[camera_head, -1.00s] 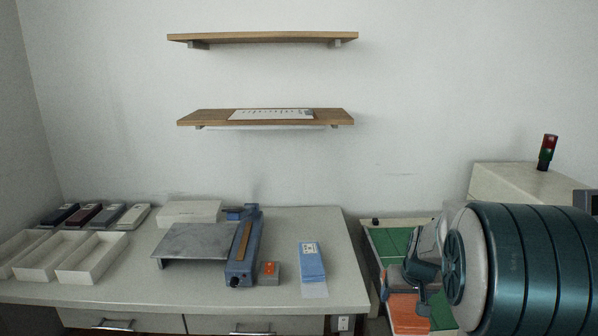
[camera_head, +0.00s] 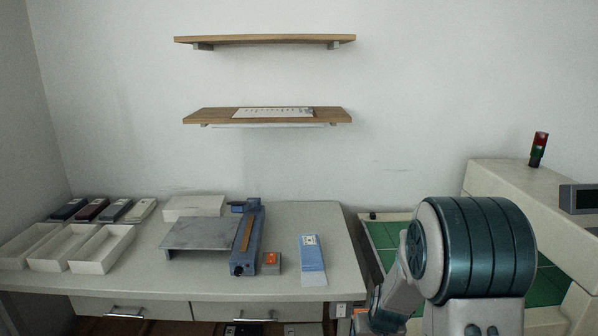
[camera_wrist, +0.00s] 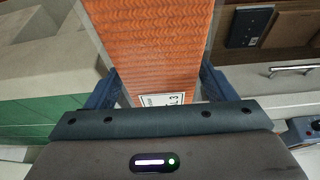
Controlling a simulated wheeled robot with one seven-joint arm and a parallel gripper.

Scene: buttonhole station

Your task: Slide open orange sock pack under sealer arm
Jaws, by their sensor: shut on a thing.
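The orange sock pack (camera_wrist: 157,45) fills the middle of the wrist view, ribbed orange in a clear sleeve with a white label at the near end. My gripper (camera_wrist: 158,88) is shut on it, one blue finger at each side. In the head view my gripper (camera_head: 384,312) is low, right of the desk and away from the sealer; the pack is mostly hidden there. The sealer arm (camera_head: 246,240) is a blue bar with a tan strip on the desk, beside a grey metal platform (camera_head: 195,234). I cannot tell the gap under the arm.
A blue pack (camera_head: 312,260) lies right of the sealer, past a small box with an orange button (camera_head: 271,260). White trays (camera_head: 103,250) and several dark and grey packs stand at left. A green-topped station (camera_head: 385,236) with a beige housing (camera_head: 500,180) is at right.

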